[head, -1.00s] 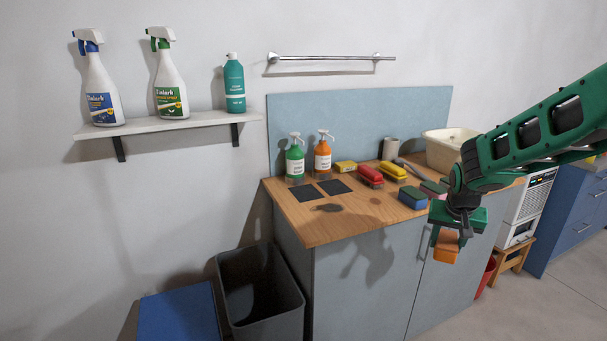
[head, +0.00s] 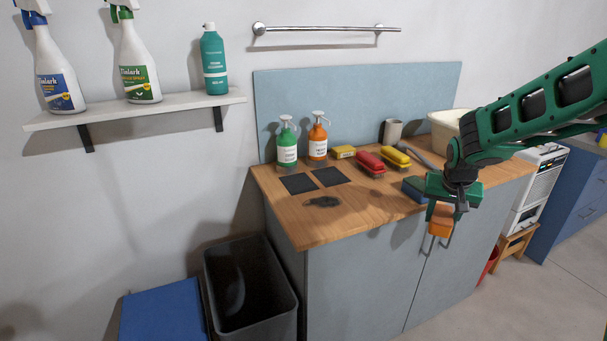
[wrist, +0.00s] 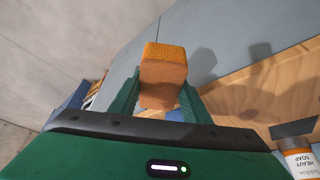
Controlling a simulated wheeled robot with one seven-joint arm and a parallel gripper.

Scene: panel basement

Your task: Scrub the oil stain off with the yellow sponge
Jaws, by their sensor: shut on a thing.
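My gripper (head: 441,230) is shut on an orange sponge (head: 441,220), held in front of the counter's front edge toward the right. In the wrist view the sponge (wrist: 163,72) sits between the two green fingers, with a brighter orange top and a browner face. The oil stain (head: 322,202) is a dark irregular patch on the wooden counter (head: 300,222), left of my gripper and apart from the sponge. A yellow sponge (head: 343,152) lies at the back of the counter, beside the orange soap bottle (head: 317,142).
Two black squares (head: 298,184) lie behind the stain. A green soap bottle (head: 287,145), red brush (head: 369,162), yellow brush (head: 396,157) and blue sponge (head: 413,188) stand around the counter. A bin (head: 285,310) is on the floor. The counter front around the stain is clear.

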